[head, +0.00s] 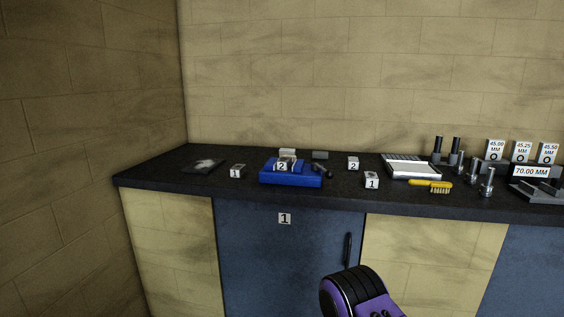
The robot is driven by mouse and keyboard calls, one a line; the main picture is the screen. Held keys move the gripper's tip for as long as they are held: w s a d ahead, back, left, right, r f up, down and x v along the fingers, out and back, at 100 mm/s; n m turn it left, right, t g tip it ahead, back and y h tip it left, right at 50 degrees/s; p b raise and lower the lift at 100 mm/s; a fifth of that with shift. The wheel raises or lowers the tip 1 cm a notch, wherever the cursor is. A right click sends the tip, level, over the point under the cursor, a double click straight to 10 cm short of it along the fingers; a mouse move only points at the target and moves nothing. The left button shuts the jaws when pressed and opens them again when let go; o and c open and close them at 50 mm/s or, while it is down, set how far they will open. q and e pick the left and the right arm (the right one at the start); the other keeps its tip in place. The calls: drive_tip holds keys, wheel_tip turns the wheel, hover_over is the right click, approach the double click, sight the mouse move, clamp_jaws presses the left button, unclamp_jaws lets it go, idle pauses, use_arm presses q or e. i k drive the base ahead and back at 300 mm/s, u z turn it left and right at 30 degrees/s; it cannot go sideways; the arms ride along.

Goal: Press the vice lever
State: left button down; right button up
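A small vice-like device (290,178) with a blue base stands on the dark worktop, left of the middle of the head view. A grey block labelled 2 (282,166) sits on top of it. A short dark part (322,171), which looks like the lever, sticks out at its right end; it is too small to tell its exact position. Neither gripper shows. Only a purple and black part of my own arm is in view at the bottom, in front of the cabinet and apart from the device.
The worktop (150,176) runs along a brick wall, with a side wall at left. Numbered blocks (372,181), a yellow brush (430,185), a white tray (412,170) and metal cylinders (487,182) stand to the right. A blue cabinet door (285,255) with a handle is below.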

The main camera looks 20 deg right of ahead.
sight(323, 169)
drive_tip(key=i, duration=1.65)
drive_tip(key=z, duration=2.3)
